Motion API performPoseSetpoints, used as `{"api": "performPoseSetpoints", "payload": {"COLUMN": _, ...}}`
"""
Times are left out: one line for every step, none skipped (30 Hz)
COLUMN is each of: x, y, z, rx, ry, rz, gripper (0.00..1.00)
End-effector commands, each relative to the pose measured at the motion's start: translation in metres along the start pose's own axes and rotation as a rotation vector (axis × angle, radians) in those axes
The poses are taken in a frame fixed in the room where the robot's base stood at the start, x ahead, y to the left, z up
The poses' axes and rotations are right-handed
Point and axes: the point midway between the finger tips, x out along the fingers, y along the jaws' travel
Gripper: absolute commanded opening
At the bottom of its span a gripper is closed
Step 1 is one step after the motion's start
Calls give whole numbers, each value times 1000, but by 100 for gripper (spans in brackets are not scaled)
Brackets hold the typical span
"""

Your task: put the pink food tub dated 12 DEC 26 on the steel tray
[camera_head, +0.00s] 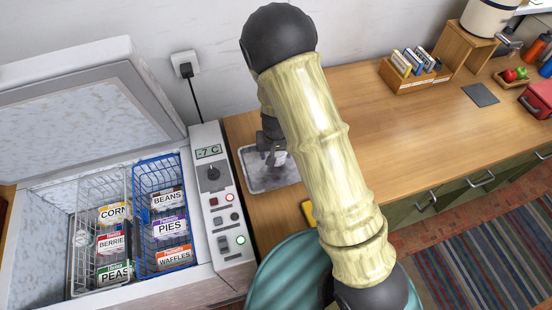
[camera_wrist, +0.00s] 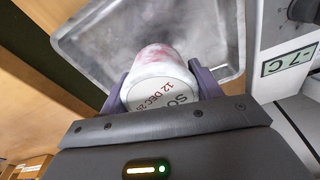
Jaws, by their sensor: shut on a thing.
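My gripper (camera_wrist: 160,90) is shut on the pink food tub (camera_wrist: 154,62), one finger on each side of it. In the wrist view its whitish lid or label reads "12 DEC 2…" and "SO…", with a pink, frosted body beyond. The steel tray (camera_wrist: 215,20) lies behind and below the tub in that view. In the head view the tray (camera_head: 264,184) is on the wooden counter beside the freezer. My gripper (camera_head: 275,155) is over it there, and my arm hides part of the tray. I cannot tell whether the tub touches the tray.
The open chest freezer (camera_head: 45,200) holds a blue wire basket (camera_head: 147,180) and a pale wire basket (camera_head: 82,200) with labelled food packs. Its control panel (camera_head: 222,200) reads -7 C. A yellow object (camera_head: 307,213) is near the counter's front edge. The counter's middle (camera_head: 400,130) is clear.

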Motion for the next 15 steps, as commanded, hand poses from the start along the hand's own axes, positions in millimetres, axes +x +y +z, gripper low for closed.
{"api": "performPoseSetpoints", "payload": {"x": 3, "y": 0, "z": 0, "rx": 1, "ry": -1, "rz": 0, "gripper": 34}}
{"api": "performPoseSetpoints", "payload": {"x": 6, "y": 1, "z": 1, "rx": 1, "ry": -1, "rz": 1, "gripper": 34}}
{"api": "performPoseSetpoints", "payload": {"x": 11, "y": 1, "z": 2, "rx": 2, "ry": -2, "rz": 1, "gripper": 34}}
{"api": "performPoseSetpoints", "payload": {"x": 16, "y": 1, "z": 3, "rx": 3, "ry": -4, "rz": 1, "gripper": 34}}
{"api": "performPoseSetpoints", "payload": {"x": 20, "y": 1, "z": 3, "rx": 3, "ry": -3, "rz": 1, "gripper": 34}}
{"api": "performPoseSetpoints", "payload": {"x": 26, "y": 1, "z": 4, "rx": 2, "ry": -3, "rz": 1, "gripper": 34}}
{"api": "performPoseSetpoints", "payload": {"x": 30, "y": 1, "z": 4, "rx": 1, "ry": -4, "rz": 0, "gripper": 34}}
{"api": "performPoseSetpoints", "payload": {"x": 33, "y": 1, "z": 4, "rx": 2, "ry": -2, "rz": 1, "gripper": 34}}
{"api": "performPoseSetpoints", "payload": {"x": 35, "y": 1, "z": 5, "rx": 3, "ry": -2, "rz": 1, "gripper": 34}}
{"api": "performPoseSetpoints", "payload": {"x": 36, "y": 1, "z": 5, "rx": 3, "ry": -2, "rz": 0, "gripper": 34}}
{"api": "performPoseSetpoints", "payload": {"x": 37, "y": 1, "z": 5, "rx": 2, "ry": -1, "rz": 0, "gripper": 34}}
{"api": "performPoseSetpoints", "payload": {"x": 37, "y": 0, "z": 5, "rx": 1, "ry": 0, "rz": 0, "gripper": 34}}
{"api": "performPoseSetpoints", "payload": {"x": 36, "y": 0, "z": 5, "rx": 1, "ry": 0, "rz": 0, "gripper": 34}}
{"api": "performPoseSetpoints", "payload": {"x": 36, "y": 0, "z": 5, "rx": 1, "ry": 0, "rz": 0, "gripper": 34}}
{"api": "performPoseSetpoints", "payload": {"x": 36, "y": 0, "z": 5, "rx": 1, "ry": 0, "rz": 0, "gripper": 34}}
